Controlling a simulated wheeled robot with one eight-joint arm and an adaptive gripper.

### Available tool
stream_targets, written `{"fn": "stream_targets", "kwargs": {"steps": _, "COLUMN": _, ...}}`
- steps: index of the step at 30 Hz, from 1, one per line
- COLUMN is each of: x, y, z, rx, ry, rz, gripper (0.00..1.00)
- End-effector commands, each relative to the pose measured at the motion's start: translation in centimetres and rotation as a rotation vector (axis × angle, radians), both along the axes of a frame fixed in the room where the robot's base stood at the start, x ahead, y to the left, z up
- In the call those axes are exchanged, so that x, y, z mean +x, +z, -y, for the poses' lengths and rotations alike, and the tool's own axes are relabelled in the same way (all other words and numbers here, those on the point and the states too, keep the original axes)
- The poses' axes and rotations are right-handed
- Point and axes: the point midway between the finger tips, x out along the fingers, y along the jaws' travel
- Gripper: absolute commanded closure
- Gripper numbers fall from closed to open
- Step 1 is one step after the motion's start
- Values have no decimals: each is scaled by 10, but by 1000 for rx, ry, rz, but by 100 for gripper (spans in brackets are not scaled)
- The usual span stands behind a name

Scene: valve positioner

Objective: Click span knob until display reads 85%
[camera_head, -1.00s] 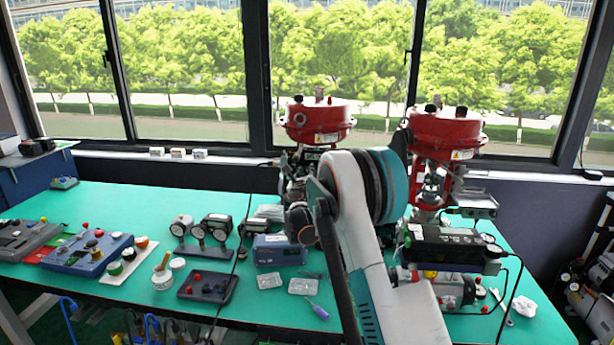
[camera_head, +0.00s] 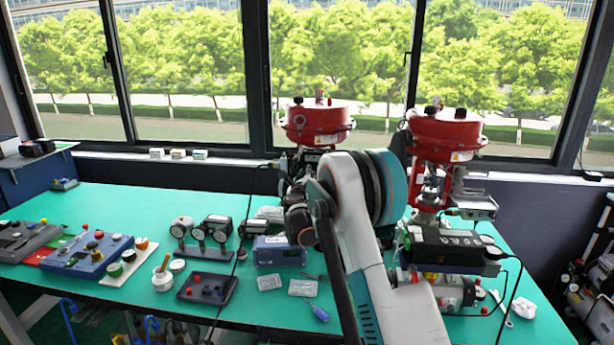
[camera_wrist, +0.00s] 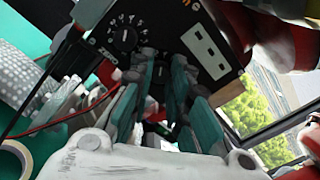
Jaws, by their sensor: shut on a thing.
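In the wrist view, a black valve positioner panel (camera_wrist: 165,25) faces my gripper. A dial knob with a white number scale (camera_wrist: 125,40) shows on it, with the label ZERO beside it. My gripper (camera_wrist: 165,62) reaches up to the panel right of that dial, its two teal-padded fingers standing on either side of a mostly hidden knob. The fingers are shut on that knob, taken as the span knob; its label is covered. No display reading is legible. In the head view, my arm hides the gripper and the panel.
Two red valve actuators (camera_head: 318,122) (camera_head: 447,130) stand at the back of the green bench (camera_head: 110,205). A blue box (camera_head: 279,251), gauges and a screwdriver (camera_head: 318,312) lie left of my arm. In the wrist view, a tape roll (camera_wrist: 12,158) lies at lower left.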

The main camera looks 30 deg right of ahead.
Motion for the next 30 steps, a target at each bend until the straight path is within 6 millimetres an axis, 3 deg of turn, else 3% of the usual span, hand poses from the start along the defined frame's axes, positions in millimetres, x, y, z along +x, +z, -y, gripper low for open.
{"fn": "stream_targets", "kwargs": {"steps": 15, "x": 0, "y": 0, "z": -1, "rx": -221, "ry": 1, "rz": -149, "gripper": 100}}
{"fn": "stream_targets", "kwargs": {"steps": 30, "x": 0, "y": 0, "z": -1, "rx": -242, "ry": 1, "rz": -163, "gripper": 100}}
